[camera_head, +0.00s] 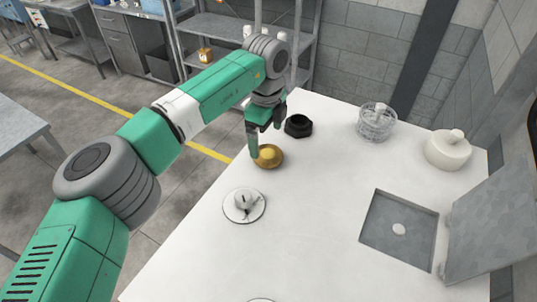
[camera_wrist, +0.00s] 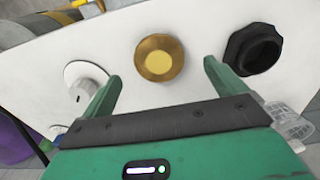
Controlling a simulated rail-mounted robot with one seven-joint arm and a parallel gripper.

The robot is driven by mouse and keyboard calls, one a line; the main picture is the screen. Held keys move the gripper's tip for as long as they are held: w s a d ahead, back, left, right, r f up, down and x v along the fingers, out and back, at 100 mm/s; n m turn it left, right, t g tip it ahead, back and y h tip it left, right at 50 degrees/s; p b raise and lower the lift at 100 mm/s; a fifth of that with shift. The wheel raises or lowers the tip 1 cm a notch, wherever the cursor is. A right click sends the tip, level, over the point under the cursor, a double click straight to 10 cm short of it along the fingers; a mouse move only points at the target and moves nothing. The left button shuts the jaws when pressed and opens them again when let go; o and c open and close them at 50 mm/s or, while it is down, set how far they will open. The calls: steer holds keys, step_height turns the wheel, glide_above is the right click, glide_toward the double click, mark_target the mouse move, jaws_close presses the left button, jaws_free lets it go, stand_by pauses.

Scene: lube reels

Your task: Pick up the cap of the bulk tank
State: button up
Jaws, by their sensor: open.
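A round brass cap (camera_head: 268,157) with a raised centre sits on the white top surface (camera_head: 310,210); it also shows in the wrist view (camera_wrist: 159,58). No label shows which cap belongs to the bulk tank. My gripper (camera_head: 264,134) is open and empty, pointing down close to the brass cap. In the wrist view the brass cap lies ahead between my spread fingers (camera_wrist: 161,70), with no clear contact. A black hexagonal cap (camera_head: 298,126) is beside it, right of my fingers in the wrist view (camera_wrist: 254,48). A white disc with a knob (camera_head: 244,205) is on the other side.
A clear ribbed jar-like piece (camera_head: 376,122) and a white knobbed lid (camera_head: 448,149) stand toward the back right. A square recess (camera_head: 398,230) has a raised grey hatch (camera_head: 492,232) beside it. The middle of the surface is clear. A metal shelf (camera_head: 215,25) stands behind.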

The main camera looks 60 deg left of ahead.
mark_target(268, 154)
steer(key=f, duration=0.5)
steer(key=shift+d+p, duration=0.3)
steer(key=shift+d, duration=0.05)
steer(key=c, duration=1.1)
